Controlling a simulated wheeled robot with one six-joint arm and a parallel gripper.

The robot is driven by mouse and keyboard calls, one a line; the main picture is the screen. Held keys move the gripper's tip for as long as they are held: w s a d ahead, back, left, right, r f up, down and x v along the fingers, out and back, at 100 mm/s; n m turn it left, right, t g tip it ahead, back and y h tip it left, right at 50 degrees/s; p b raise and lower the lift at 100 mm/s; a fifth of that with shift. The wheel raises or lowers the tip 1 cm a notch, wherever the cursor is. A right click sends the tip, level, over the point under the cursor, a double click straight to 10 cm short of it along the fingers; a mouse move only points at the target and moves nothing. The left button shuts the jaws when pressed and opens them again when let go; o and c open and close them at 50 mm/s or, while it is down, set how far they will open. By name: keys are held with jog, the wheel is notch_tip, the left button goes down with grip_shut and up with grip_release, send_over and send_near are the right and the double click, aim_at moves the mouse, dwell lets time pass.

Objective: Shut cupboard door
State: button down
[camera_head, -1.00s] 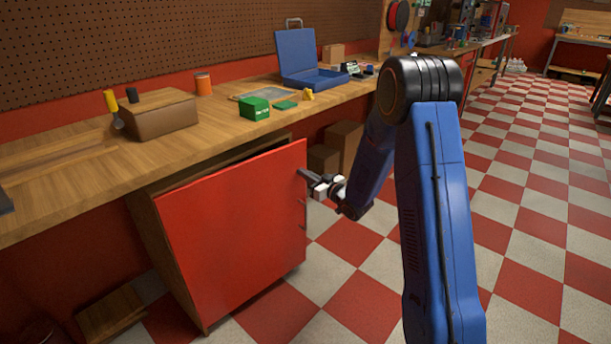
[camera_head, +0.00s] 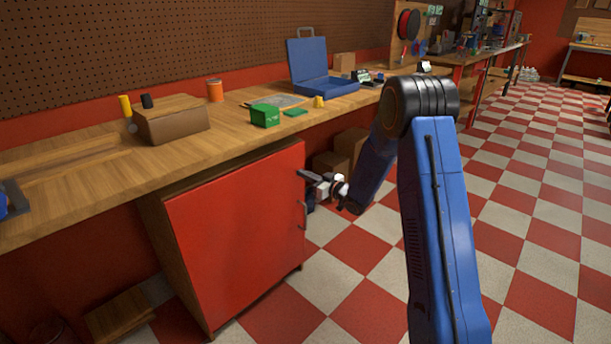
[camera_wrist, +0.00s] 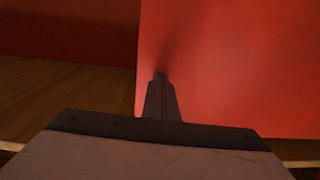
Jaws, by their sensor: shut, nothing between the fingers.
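The cupboard (camera_head: 158,240) stands under the workbench, with brown wooden sides. Its red door (camera_head: 235,235) faces the room and has a handle (camera_head: 304,215) near its right edge. A narrow dark strip shows above the door's top edge; I cannot tell exactly how far ajar it is. My gripper (camera_head: 305,175) is at the upper right edge of the door, with its fingers shut and empty. In the wrist view, the shut fingertips (camera_wrist: 160,77) are against or very close to the red door (camera_wrist: 235,70), with a shadow at the tips.
The wooden workbench (camera_head: 70,190) runs above the cupboard, carrying a brown box (camera_head: 172,122), a green box (camera_head: 265,115) and an open blue case (camera_head: 322,75). Brown boxes (camera_head: 345,150) stand under the bench, right of the cupboard. The checkered floor at right is clear.

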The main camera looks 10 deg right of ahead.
jog(key=v, duration=1.7)
jog(key=s+d+r+m+h, duration=0.2)
jog(key=s+d+r+h, duration=0.15)
jog(key=r+h, duration=0.45)
jog(key=s+d+r+m+g+h, duration=0.3)
jog(key=s+r+h, duration=0.15)
jog(key=s, duration=0.55)
jog(key=s+a+m+g, duration=0.1)
jog(key=s+a+g, duration=0.2)
jog(key=s, duration=1.4)
jog(key=s+a+m+g+y, duration=0.1)
jog(key=s+a+g, duration=0.2)
jog(key=s, duration=1.3)
jog(key=shift+s, duration=0.4)
jog(key=shift+y, duration=0.25)
